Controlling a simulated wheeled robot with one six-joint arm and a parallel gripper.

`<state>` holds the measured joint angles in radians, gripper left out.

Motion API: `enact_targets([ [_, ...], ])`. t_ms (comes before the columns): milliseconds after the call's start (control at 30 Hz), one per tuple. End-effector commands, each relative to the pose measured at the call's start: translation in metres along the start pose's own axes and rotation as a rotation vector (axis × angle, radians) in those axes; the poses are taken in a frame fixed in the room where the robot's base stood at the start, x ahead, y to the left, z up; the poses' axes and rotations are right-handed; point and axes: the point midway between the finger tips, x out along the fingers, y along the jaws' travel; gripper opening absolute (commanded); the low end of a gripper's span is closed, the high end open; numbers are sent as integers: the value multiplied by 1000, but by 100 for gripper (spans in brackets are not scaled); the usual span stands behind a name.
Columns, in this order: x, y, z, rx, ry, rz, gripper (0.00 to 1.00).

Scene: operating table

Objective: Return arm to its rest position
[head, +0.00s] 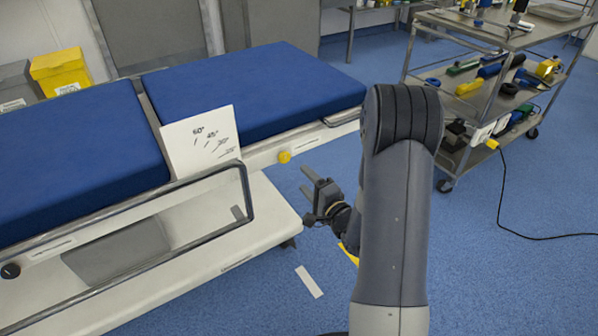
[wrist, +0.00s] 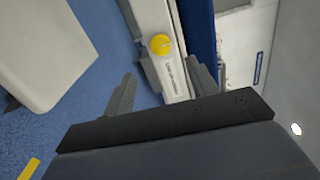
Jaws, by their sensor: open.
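My arm stands upright in the right middle of the head view, its upper link close to the camera. My gripper (head: 313,186) shows left of the arm, beside the operating table's side and apart from it. In the wrist view my gripper (wrist: 160,88) has its two fingers spread wide with nothing held between them. A yellow knob (wrist: 160,44) on the table's side rail shows beyond the fingers. The same yellow knob (head: 284,157) is up and left of the gripper in the head view. Part of my forearm is hidden behind the upper link.
The operating table (head: 245,95) with blue pads fills the left, with a metal side rail (head: 250,200) and an angle card (head: 200,143). A steel trolley (head: 490,95) with tools stands at the right. A black cable (head: 525,236) lies on the floor. Blue floor is clear at lower right.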

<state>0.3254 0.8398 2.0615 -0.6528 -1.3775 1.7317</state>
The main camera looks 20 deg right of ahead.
Motion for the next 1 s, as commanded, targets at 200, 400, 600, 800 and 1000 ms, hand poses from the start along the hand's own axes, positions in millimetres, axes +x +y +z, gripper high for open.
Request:
enact_targets([
  [200,-7,0,0,-1,-1,-1,55],
  [400,-7,0,0,-1,-1,-1,55],
  [600,5,1,1,-2,-2,-1,55],
  [800,40,1,2,-3,-5,-3,55],
  [1000,78,1,1,-2,-4,-3,55],
])
